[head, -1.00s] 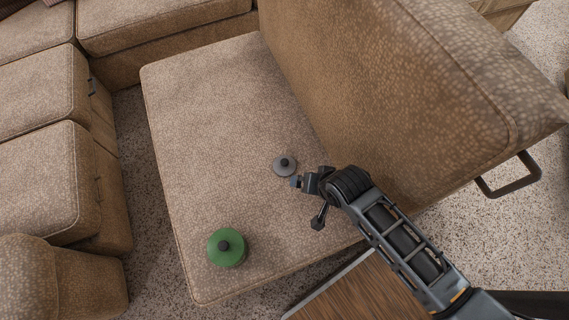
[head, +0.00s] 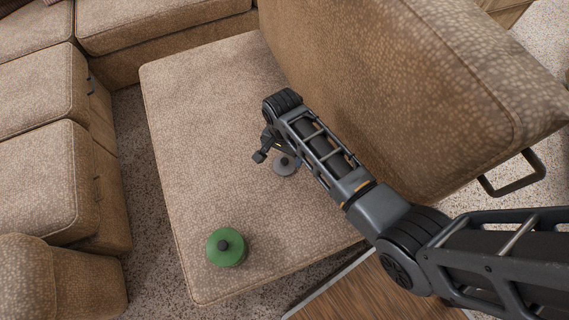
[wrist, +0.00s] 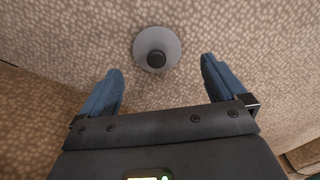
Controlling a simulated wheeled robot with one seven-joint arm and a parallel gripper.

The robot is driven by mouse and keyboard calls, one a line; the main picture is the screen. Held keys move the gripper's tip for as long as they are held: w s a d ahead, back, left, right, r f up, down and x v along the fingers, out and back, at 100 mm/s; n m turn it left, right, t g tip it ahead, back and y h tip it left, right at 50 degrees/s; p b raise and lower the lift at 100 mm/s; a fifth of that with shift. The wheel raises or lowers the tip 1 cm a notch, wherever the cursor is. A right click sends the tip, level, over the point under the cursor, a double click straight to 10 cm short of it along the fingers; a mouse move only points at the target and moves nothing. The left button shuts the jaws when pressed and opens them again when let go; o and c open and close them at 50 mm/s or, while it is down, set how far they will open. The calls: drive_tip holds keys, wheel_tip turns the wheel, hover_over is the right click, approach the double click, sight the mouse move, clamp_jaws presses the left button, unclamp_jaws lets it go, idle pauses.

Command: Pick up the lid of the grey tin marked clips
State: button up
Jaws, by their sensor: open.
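A round grey tin (head: 281,169) with a black knob on its lid sits on the brown sofa seat, partly behind my arm in the head view. In the wrist view I look down on its grey lid (wrist: 142,47) and black knob (wrist: 157,59); no marking is readable. My gripper (wrist: 161,66) is open and empty, with blue fingers. The lid lies just ahead of the fingertips, roughly centred between them, and apart from them. In the head view my gripper (head: 270,148) is beside the tin, mostly hidden by my arm.
A green tin (head: 226,247) with a black knob stands near the seat's front corner. The sofa backrest (head: 400,80) rises close on the right of my arm. A wooden table edge (head: 365,290) is at the bottom. The seat's left part is clear.

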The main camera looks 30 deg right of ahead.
sight(284, 161)
drive_tip(key=f, duration=0.2)
drive_tip(key=f+b, duration=0.1)
drive_tip(key=f, duration=0.2)
drive_tip(key=shift+s+d+f, duration=0.1)
drive_tip(key=shift+s+f, duration=0.1)
drive_tip(key=c, duration=1)
